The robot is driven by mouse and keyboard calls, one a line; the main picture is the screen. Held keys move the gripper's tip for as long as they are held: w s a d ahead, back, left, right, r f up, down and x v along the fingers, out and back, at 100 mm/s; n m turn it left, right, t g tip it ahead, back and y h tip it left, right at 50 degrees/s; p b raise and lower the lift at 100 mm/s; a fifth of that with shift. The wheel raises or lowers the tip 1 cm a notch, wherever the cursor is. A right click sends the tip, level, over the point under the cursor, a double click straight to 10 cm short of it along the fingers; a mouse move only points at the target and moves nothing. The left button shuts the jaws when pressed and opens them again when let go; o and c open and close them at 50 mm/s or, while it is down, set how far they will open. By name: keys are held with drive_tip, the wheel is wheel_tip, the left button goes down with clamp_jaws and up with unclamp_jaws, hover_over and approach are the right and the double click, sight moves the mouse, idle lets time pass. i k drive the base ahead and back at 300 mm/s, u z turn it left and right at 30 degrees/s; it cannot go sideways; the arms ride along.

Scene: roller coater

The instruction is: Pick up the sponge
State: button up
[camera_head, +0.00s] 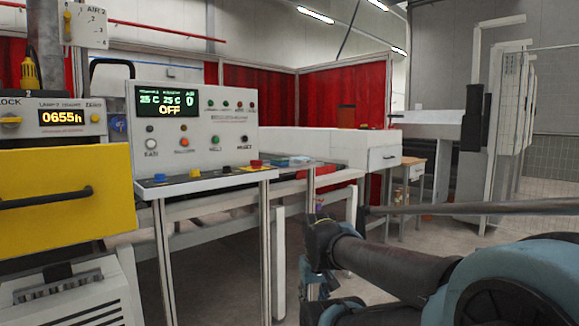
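A small flat blue-green item (298,160) lies on the bench behind the control panel, near the middle of the view. It may be the sponge, but it is too small to tell. A flat blue item (275,163) lies just left of it. My arm comes in from the lower right and bends downward near the bottom middle. I cannot make out my gripper or its fingertips, and nothing of mine is seen touching the small items.
A control panel (215,158) with a row of coloured buttons stands at centre left. A yellow drawer front (62,208) is at the left. A white drawer unit (384,158) stands behind the bench. Grey floor (420,250) is open at centre right. Red curtains (345,92) hang behind.

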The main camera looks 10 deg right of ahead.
sight(277, 162)
drive_tip(key=u, duration=0.2)
drive_tip(key=i, duration=1.2)
drive_tip(key=z, duration=0.3)
